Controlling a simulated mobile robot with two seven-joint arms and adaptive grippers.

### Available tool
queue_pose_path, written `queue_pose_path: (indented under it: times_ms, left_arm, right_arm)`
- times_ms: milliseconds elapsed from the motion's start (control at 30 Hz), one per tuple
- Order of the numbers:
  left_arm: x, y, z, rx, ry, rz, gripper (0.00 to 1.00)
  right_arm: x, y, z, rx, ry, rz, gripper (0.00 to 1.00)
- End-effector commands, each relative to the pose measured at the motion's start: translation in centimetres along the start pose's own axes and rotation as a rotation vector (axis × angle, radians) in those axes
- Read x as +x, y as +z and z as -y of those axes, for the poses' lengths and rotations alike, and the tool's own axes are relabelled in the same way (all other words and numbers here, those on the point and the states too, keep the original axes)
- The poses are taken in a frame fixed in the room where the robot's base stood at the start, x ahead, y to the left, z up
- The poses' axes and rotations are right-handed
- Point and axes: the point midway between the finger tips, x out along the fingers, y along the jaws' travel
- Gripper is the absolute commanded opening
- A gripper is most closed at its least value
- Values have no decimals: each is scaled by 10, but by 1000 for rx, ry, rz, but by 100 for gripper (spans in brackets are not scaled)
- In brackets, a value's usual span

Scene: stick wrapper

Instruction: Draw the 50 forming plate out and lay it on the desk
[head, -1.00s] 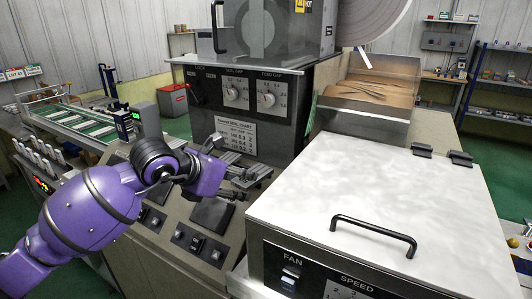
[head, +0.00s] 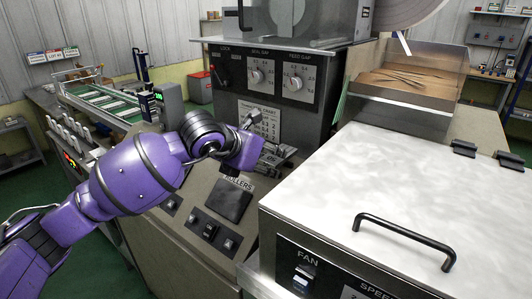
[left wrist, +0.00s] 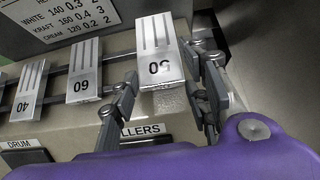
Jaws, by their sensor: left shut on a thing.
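The 50 forming plate (left wrist: 160,65) is a pale metal plate with slots and an upside-down number, in the left wrist view. My left gripper (left wrist: 170,92) has one finger on each side of its near part and is shut on it. The plate looks larger and nearer than its neighbours; whether it is clear of the rails, I cannot tell. In the head view my left gripper (head: 268,140) is over the machine's sloped desk panel (head: 185,240), below the settings chart, with the plate hard to make out. My right gripper is not in view.
The 60 plate (left wrist: 84,85) and the 40 plate (left wrist: 28,100) sit on two dark rails to the left. A chart (left wrist: 70,22) stands behind them. A white-topped cabinet (head: 400,165) with a black handle is at the right. A dark pad (head: 228,203) lies on the panel.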

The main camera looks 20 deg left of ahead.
Motion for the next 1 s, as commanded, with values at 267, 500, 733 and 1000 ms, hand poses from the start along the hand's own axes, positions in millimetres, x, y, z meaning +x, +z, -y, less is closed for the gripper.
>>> queue_pose_path:
  times_ms: [267,500,733,1000]
  left_arm:
    - [6,-8,0,1,1,4,12]
    - [6,-8,0,1,1,5,12]
    - [8,-10,0,1,0,4,12]
    - [11,-15,0,1,0,3,12]
  right_arm:
    - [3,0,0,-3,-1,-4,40]
    - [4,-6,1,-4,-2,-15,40]
    - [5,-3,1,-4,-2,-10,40]
    - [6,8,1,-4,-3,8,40]
